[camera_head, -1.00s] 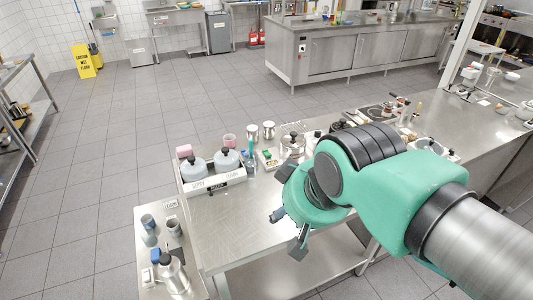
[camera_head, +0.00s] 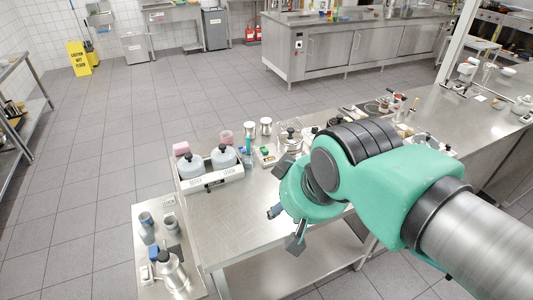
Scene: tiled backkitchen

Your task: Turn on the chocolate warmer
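A unit with two grey lidded pots with black knobs (camera_head: 222,157) stands on the steel table, left of my arm. It looks like the chocolate warmer; its pale front panel (camera_head: 212,182) carries a small dark patch, too small to read, so I cannot tell its switch or whether it is on. My gripper (camera_head: 284,227) hangs to the right of and nearer than this unit, over the table's front edge. Its two fingers are spread apart with nothing visible between them. My green arm hides part of the table behind it.
A pink block (camera_head: 181,148), a pink cup (camera_head: 226,136), metal cups and a teal bottle stand around the unit. A lower side table (camera_head: 143,223) at left holds cups and a steel pot (camera_head: 172,271). The steel tabletop (camera_head: 215,216) before the unit is clear.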

